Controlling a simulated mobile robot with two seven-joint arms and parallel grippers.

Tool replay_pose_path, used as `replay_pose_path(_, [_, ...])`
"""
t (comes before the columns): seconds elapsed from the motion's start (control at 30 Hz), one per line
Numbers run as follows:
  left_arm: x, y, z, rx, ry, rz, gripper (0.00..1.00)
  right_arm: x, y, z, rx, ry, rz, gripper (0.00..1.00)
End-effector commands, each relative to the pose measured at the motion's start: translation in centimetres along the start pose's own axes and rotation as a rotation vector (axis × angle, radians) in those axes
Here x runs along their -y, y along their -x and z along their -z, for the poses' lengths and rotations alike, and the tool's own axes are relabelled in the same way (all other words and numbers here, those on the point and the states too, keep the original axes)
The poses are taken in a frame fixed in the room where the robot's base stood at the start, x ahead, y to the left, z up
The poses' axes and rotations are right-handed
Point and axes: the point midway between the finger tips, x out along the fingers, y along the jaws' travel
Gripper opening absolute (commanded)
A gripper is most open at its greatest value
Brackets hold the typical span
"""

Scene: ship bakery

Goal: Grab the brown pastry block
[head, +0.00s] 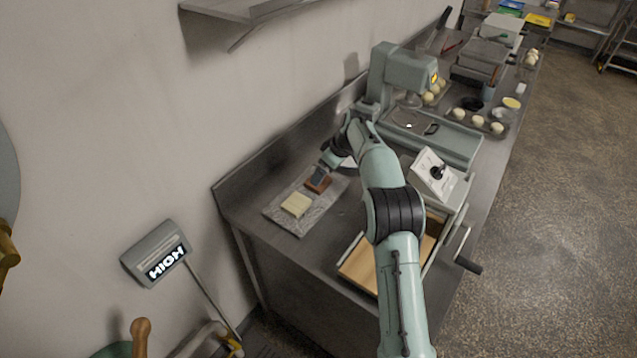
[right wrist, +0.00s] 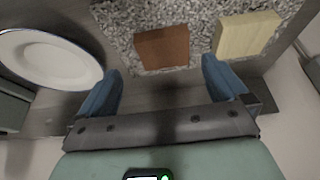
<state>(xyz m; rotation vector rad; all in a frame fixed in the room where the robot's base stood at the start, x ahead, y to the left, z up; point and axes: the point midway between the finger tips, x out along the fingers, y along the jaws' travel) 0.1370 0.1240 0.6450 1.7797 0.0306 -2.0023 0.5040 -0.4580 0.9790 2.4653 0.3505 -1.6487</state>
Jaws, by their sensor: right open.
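The brown pastry block (right wrist: 162,47) lies on a speckled grey mat (right wrist: 205,48), just beyond and between my fingertips in the right wrist view. In the head view the brown block (head: 318,183) shows at the mat's back right, partly covered by my gripper. My right gripper (right wrist: 161,68) is open, with its two blue fingers apart and nothing between them. In the head view my right gripper (head: 321,171) is low over the worktop, close to the brown block. A pale yellow block (right wrist: 246,35) lies to the right of the brown one. My left gripper is out of view.
A white plate (right wrist: 48,59) lies left of my gripper in the right wrist view. A wooden board (head: 361,268) and a white control box (head: 434,176) stand nearer the front. A green mixer (head: 401,68) and several dough balls stand farther back. The wall borders the worktop.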

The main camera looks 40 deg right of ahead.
Motion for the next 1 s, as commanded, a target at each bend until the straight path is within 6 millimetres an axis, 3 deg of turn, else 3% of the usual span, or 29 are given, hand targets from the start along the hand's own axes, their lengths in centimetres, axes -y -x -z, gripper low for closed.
replay_pose_path(0.17, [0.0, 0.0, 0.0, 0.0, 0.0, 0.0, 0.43, 0.3, -1.3, 0.1, 0.002, 0.002, 0.001, 1.0])
replay_pose_path(0.4, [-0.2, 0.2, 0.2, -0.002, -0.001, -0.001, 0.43, 0.6, -4.8, 0.2, 0.001, 0.0, 0.0, 1.0])
replay_pose_path(0.67, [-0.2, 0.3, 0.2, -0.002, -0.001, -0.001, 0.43, 0.6, -5.2, 0.2, -0.001, 0.0, -0.001, 1.0])
replay_pose_path(0.83, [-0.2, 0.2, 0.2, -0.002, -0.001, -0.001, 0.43, 0.6, -5.2, 0.2, 0.0, 0.0, -0.001, 0.48])
replay_pose_path(0.87, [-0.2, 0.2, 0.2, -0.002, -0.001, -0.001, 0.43, 0.6, -5.2, 0.2, 0.0, 0.0, -0.001, 0.42])
replay_pose_path(1.0, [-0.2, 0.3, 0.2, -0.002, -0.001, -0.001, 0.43, 0.6, -5.2, 0.2, -0.001, 0.0, -0.001, 0.41])
